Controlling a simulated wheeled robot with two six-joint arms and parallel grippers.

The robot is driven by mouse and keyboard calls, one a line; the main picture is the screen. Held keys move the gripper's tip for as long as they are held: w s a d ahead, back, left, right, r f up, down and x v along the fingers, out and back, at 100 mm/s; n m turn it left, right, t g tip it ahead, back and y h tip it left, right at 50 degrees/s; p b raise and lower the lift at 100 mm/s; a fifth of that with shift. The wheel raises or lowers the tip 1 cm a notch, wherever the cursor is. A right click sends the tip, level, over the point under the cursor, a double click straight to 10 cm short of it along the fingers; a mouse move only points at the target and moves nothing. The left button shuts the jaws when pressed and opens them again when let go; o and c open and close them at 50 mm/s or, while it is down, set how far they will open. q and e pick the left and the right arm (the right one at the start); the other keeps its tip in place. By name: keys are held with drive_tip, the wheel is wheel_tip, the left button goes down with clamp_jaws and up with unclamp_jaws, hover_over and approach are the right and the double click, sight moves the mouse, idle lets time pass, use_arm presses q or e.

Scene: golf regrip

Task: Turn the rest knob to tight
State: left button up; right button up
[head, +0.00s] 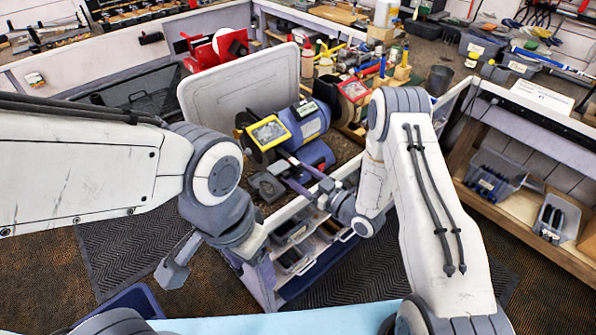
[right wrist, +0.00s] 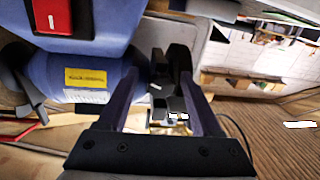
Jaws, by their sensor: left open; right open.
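A blue bench grinder (head: 305,122) with a yellow-framed panel stands on the workbench in the middle of the head view. Its blue body (right wrist: 75,80), with a yellow label and a red switch plate, fills the left of the right wrist view. My right gripper (head: 284,167) is open at the grinder's front. Dark parts (right wrist: 178,65) show between and beyond its fingers (right wrist: 160,85); I cannot tell which of them is the rest knob. No grip on anything shows. My left gripper (head: 178,268) is open and empty, low in front of the bench, away from the grinder.
A large pale tray or board (head: 225,95) stands upright behind the grinder. Bottles and tools crowd the bench at its right. Shelves with bins (head: 292,258) lie below the bench front. A side bench (head: 530,125) stands at the right.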

drive_tip(key=shift+c, duration=0.3)
clamp_jaws()
drive_tip(key=shift+f+m+b, duration=0.1)
drive_tip(key=shift+m+b, duration=0.3)
drive_tip(key=shift+b, duration=0.05)
drive_tip(key=shift+m, duration=0.3)
drive_tip(key=shift+o, duration=0.3)
unclamp_jaws()
